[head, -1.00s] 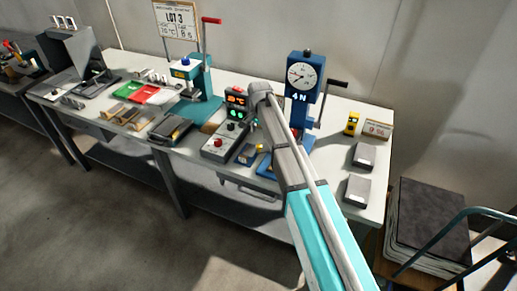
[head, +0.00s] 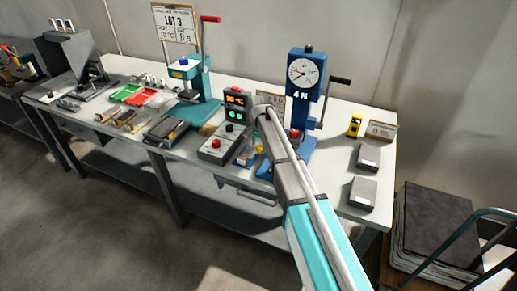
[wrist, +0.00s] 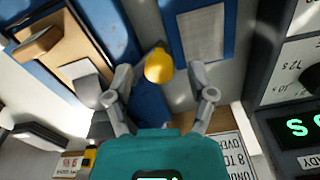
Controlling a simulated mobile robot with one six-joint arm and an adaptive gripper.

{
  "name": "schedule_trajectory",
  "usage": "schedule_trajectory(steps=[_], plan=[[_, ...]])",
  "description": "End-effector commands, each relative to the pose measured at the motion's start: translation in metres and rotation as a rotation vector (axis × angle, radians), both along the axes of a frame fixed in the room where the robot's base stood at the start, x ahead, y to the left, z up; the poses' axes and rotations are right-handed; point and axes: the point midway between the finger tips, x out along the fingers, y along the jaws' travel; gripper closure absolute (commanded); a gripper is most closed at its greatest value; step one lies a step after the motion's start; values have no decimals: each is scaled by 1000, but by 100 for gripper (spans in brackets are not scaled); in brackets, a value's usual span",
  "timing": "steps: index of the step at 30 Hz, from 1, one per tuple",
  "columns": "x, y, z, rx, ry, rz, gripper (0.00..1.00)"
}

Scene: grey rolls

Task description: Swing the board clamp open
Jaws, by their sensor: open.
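My gripper (wrist: 160,78) is open in the wrist view, its two grey fingers spread apart. A yellow knob (wrist: 158,66), which looks like the handle of the board clamp, shows between the fingertips with a gap on each side. A blue part (wrist: 150,108) runs below the knob toward my gripper. I cannot tell how high the fingers are relative to the knob. In the head view my own arm hides the gripper and most of the clamp. The blue tester (head: 305,80) with a round dial stands just behind and right of my arm's end.
A control box with a green display (head: 236,108) stands left of my arm; its dark panel (wrist: 300,125) is close to the right finger. A light-brown block (wrist: 38,43) and a grey block (wrist: 88,80) lie left of my gripper. Grey boxes (head: 367,157) lie at the table's right.

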Motion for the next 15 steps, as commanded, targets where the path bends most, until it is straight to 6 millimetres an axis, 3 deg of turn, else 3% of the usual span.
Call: schedule_trajectory(steps=[12,15], plan=[[0,0,-2,0,0,0,29],[0,0,-2,0,0,0,48]])
